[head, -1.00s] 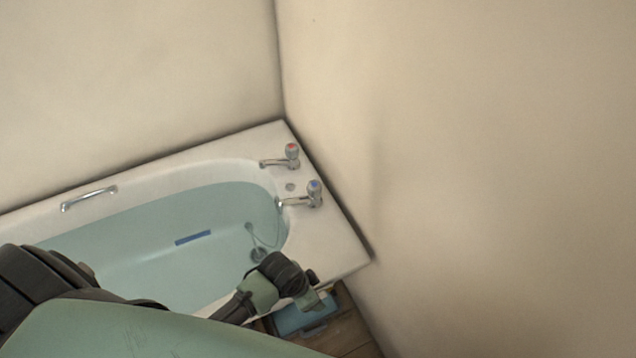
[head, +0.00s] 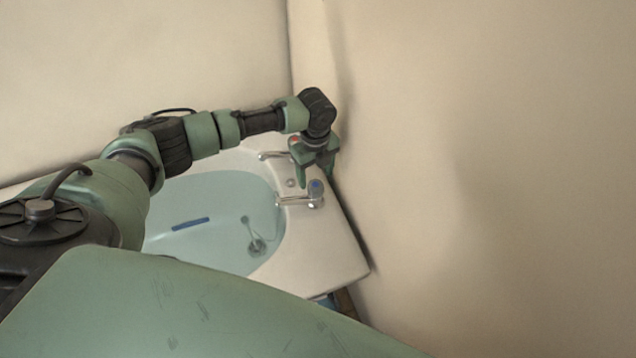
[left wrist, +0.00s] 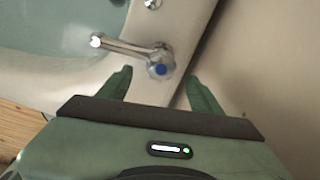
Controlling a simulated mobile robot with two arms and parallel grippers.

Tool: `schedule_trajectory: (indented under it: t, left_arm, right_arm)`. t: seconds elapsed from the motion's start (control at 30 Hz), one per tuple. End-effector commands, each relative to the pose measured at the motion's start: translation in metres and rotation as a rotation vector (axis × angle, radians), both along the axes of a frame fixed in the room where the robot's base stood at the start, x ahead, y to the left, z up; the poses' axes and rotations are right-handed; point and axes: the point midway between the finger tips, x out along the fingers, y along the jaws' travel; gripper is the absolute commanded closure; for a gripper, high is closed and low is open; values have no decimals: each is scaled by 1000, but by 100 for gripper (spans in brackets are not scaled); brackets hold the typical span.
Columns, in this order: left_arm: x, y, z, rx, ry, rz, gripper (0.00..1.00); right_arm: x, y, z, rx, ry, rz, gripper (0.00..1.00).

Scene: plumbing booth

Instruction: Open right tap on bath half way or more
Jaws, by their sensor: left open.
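The bath (head: 345,255) has two chrome taps at its far-right end. The blue-capped tap (head: 315,195) is the one nearer me and further right; its spout points left over the basin. It also shows in the left wrist view (left wrist: 160,66), just beyond the fingertips and between their lines. The other tap (head: 270,155) is mostly hidden behind my gripper, with its spout showing. My left gripper (head: 316,174) is open and empty, fingers pointing down by the blue-capped tap. I cannot tell whether it touches. The right gripper is not in view.
Walls meet in a corner behind the taps, and the right wall (head: 450,180) stands close beside my gripper. The basin holds a plug chain (head: 246,228) and a blue strip (head: 190,224). A wooden floor (left wrist: 22,122) shows at the left of the wrist view.

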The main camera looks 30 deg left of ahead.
Motion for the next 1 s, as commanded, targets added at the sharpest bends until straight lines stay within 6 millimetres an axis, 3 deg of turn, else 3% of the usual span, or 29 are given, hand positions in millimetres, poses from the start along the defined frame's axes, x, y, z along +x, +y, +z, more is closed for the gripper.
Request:
schedule_trajectory:
  t: [0.1,0.3,0.7,0.77,0.93,1.0]
  left_arm:
    - [-1,-1,-21,-1,2,3,35]
    - [-1,-1,-49,-1,1,3,35]
    - [0,-1,-59,-1,-2,2,35]
    - [0,-1,-59,-1,-2,2,49]
    - [0,-1,-59,-1,-2,3,96]
    - [0,-1,-59,-1,-2,3,97]
  right_arm:
    - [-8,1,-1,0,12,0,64]
    - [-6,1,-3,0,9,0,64]
    - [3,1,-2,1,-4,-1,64]
    - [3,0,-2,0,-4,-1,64]
    - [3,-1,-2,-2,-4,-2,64]
    - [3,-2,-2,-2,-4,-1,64]
